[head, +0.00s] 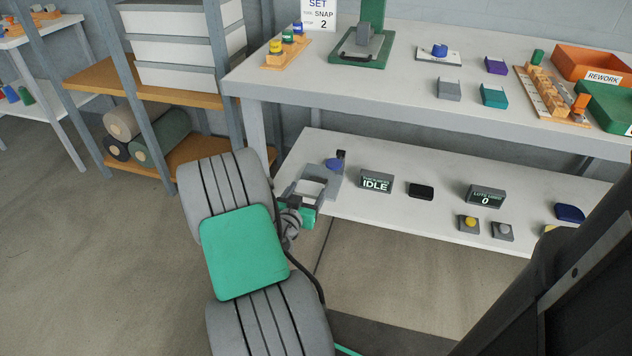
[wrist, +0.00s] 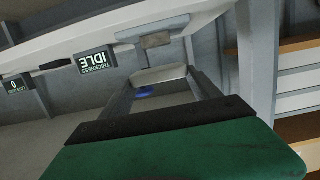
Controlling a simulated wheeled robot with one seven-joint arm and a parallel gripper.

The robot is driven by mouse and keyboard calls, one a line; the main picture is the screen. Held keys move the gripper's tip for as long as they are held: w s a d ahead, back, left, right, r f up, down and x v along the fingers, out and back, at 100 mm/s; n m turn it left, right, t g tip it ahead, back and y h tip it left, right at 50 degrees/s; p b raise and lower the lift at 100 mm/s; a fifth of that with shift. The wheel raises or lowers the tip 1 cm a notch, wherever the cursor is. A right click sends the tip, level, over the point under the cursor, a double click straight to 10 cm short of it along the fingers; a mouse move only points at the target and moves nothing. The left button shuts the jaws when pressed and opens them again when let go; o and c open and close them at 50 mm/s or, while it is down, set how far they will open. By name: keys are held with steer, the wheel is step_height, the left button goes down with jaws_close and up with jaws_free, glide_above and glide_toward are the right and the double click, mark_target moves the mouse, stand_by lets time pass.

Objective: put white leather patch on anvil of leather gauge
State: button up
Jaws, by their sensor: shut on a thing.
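My gripper (head: 301,197) is at the left end of the lower white shelf, shut on a pale piece that looks like the white leather patch (head: 312,188). In the wrist view the pale patch (wrist: 160,76) lies between the grey fingers. The leather gauge (head: 328,171) is a grey device with a dark and blue upper part, just beyond my gripper at the shelf's left end. My gripper partly hides it, and its anvil is not clear. Whether the patch touches the gauge cannot be told.
A thickness display (head: 376,181) reading IDLE stands right of the gauge; it shows in the wrist view (wrist: 97,61). A black pad (head: 420,191) and a display reading 0 (head: 486,196) are further right. The upper tabletop (head: 400,85) overhangs behind. A shelving rack (head: 160,120) stands left.

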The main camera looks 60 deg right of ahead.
glide_above(315, 180)
steer(key=s+a, duration=0.2)
steer(key=a, duration=0.1)
steer(key=shift+w+a, duration=0.1)
steer(key=shift+w, duration=0.15)
steer(key=shift+w+d+b, duration=0.1)
steer(key=shift+d+b, duration=0.25)
steer(key=shift+d, duration=0.25)
step_height(315, 180, down, 4)
steer(key=shift+a+r+b, duration=0.1)
steer(key=shift+r+b, duration=0.05)
steer(key=shift+b, duration=0.85)
steer(key=o, duration=1.3)
steer(key=shift+r, duration=0.1)
steer(key=shift+a, duration=0.1)
